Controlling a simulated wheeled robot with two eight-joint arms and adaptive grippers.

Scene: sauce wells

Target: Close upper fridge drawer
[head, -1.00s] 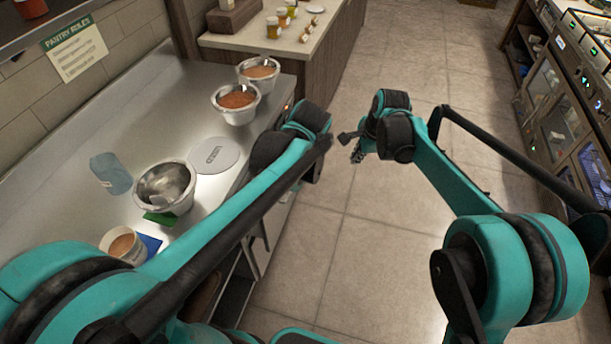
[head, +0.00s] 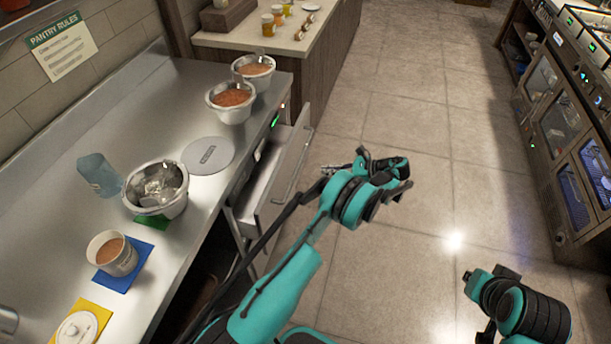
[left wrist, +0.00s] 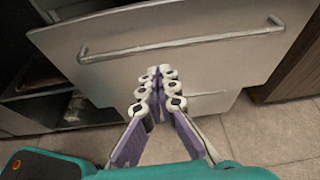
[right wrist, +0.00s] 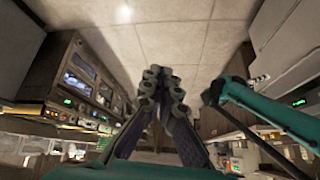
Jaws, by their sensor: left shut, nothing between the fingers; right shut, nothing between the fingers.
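The upper fridge drawer (head: 291,160) under the steel counter stands pulled out, with its bar handle along its front. In the left wrist view its metal front (left wrist: 200,65) and handle (left wrist: 180,43) fill the upper half. My left gripper (head: 328,171) is on the aisle side of the drawer, shut and empty. Its fingertips (left wrist: 160,75) point at the drawer front below the handle; I cannot tell whether they touch it. My right gripper (head: 468,276) is low at the right, well away from the drawer. In the right wrist view its fingers (right wrist: 163,80) are shut and empty.
The steel counter (head: 75,165) carries several bowls, a cup (head: 115,258) on a blue mat and a grey round lid (head: 208,155). Appliances (head: 560,120) line the right side. The tiled floor (head: 405,125) between is clear.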

